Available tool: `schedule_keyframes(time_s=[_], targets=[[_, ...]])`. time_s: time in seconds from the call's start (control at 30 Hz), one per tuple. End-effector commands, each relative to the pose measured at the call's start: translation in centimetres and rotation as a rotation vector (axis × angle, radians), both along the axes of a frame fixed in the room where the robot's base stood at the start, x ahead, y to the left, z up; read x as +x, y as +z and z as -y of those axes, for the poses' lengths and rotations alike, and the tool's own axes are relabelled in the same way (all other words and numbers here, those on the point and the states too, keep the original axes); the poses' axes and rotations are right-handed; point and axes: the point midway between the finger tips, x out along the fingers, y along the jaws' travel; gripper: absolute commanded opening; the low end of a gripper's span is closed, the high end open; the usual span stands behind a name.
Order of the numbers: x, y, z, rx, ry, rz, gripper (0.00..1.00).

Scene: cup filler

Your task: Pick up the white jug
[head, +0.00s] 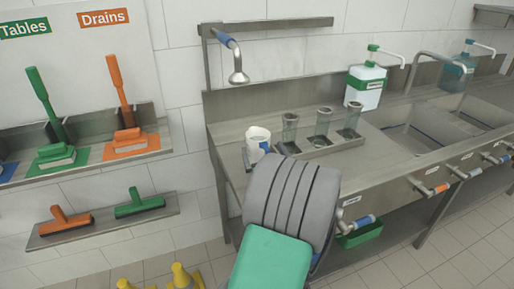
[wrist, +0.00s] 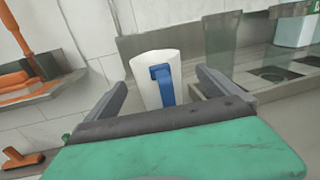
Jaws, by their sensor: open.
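The white jug (head: 258,139) stands on the steel counter (head: 227,134) near its left end, below the shower head. In the wrist view the jug (wrist: 150,66) shows a blue handle (wrist: 163,85) turned toward me. My gripper (wrist: 162,82) is open, with one finger on each side of the jug's lower part as seen in the wrist view. I cannot tell how far the fingers reach along the jug, and no contact shows.
Clear cups stand in a steel rack (head: 317,150) right of the jug. A shower head (head: 238,76) hangs above on a steel post. A soap bottle (head: 366,84) and sinks (head: 413,135) lie farther right. Orange and green brushes (head: 55,150) are on the left wall.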

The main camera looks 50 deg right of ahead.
Motion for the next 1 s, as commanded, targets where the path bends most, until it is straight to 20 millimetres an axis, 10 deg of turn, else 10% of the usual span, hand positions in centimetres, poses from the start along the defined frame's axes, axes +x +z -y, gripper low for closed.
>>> schedule_keyframes(time_s=[0.47,1.0], targets=[[3.2,-0.1,2.4,0.0,-0.001,-0.001,0.99],[3.2,-0.1,2.4,0.0,0.0,-0.001,0.55]])
